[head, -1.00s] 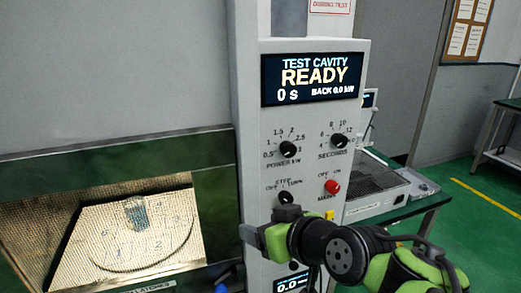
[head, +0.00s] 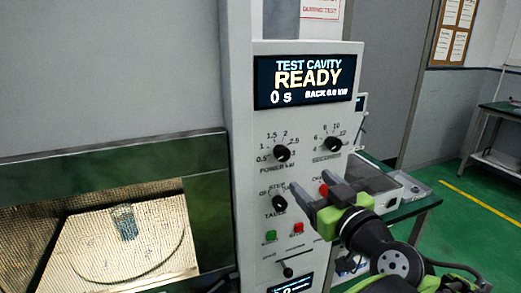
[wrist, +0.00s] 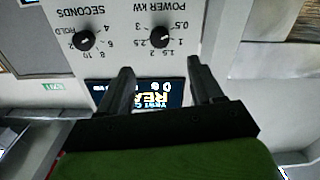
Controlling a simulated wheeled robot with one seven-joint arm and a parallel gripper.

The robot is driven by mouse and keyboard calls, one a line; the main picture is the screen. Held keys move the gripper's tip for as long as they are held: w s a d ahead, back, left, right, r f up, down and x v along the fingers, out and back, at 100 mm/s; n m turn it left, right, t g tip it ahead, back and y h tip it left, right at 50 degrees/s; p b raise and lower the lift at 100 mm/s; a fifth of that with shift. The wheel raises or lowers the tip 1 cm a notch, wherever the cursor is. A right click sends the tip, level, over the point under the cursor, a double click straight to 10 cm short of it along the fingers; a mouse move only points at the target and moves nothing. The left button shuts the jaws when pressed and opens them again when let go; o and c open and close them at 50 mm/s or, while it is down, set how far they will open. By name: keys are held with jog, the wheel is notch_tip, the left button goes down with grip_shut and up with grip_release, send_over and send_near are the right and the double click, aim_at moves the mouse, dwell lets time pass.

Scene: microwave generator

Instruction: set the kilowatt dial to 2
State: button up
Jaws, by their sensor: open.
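The kilowatt dial (head: 282,153) is a round black knob marked POWER kW, on the pale control panel below the display. Its scale runs from 0.5 to 3, with 2 near the top. I cannot clearly read its pointer. The dial also shows upside down in the wrist view (wrist: 160,38), ahead of the space between my fingers. My gripper (head: 310,185) is open and empty, below and right of the dial in the head view. Its two dark fingers (wrist: 159,68) point toward the panel and appear apart from the dial.
The SECONDS dial (head: 333,144) sits right of the power dial. The display (head: 307,81) reads READY, 0 s. A glass (head: 124,222) stands in the cavity at left.

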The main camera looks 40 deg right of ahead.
aim_at(284, 156)
jog(key=p+x, duration=0.3)
jog(key=x, duration=1)
jog(key=shift+w+d+p, duration=0.2)
jog(key=shift+w+p, duration=0.1)
jog(key=c, duration=1.1)
jog(key=shift+o, duration=0.2)
